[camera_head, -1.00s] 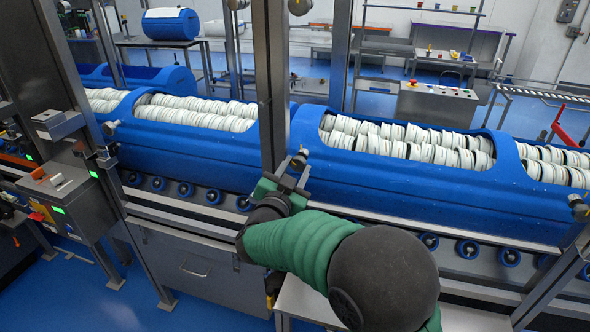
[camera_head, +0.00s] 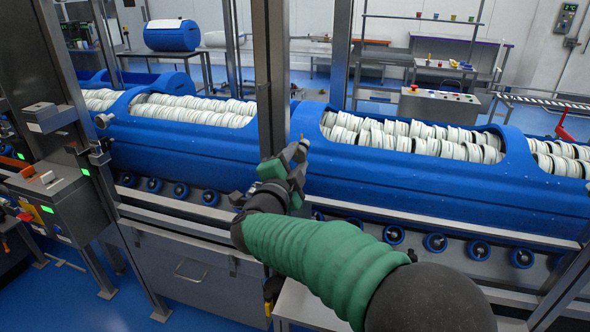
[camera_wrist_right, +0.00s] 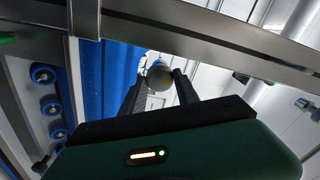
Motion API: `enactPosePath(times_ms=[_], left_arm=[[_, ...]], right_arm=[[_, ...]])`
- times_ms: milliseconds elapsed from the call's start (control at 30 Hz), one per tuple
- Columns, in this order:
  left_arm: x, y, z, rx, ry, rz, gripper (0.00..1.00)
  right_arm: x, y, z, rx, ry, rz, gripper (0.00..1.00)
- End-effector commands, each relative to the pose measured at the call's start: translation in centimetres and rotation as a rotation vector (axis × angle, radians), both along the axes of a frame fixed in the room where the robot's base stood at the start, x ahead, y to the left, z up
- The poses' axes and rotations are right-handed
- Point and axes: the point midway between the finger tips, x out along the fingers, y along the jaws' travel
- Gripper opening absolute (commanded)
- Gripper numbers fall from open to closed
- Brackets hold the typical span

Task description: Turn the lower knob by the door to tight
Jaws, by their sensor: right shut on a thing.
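My right gripper (camera_head: 297,156) reaches to the metal post in the middle of the head view. In the right wrist view its two dark fingers (camera_wrist_right: 158,84) are shut on a round grey knob (camera_wrist_right: 159,74). The knob is nearly hidden by the gripper in the head view. I cannot read any mark on it, nor tell how tight it is. My left gripper is not in view.
The steel post (camera_head: 271,80) stands right beside the gripper. Behind it lie blue tubs (camera_head: 420,185) with rows of white discs, above small blue rollers. A control box with green lights (camera_head: 58,200) is at left. A grey cabinet (camera_head: 195,265) stands below.

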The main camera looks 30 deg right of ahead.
Motion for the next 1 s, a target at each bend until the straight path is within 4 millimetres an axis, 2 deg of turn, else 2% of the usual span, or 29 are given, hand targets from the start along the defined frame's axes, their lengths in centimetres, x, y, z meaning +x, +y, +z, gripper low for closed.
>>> enactPosePath(times_ms=[33, 300, 933, 967, 1000], left_arm=[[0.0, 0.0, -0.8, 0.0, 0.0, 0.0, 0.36], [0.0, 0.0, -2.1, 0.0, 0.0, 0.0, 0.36], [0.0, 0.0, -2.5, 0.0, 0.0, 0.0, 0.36], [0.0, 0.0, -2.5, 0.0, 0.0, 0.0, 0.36], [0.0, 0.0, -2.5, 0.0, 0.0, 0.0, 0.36]], right_arm=[[-0.1, -0.1, -0.3, 0.019, -0.027, -0.003, 0.0], [-0.1, -0.1, -0.1, 0.107, -0.129, -0.003, 0.0], [-0.1, -0.1, -0.1, 0.144, -0.168, -0.003, 0.0], [-0.1, -0.1, -0.1, 0.143, -0.167, -0.003, 0.38], [-0.1, -0.1, -0.1, 0.143, -0.167, -0.003, 0.43]])
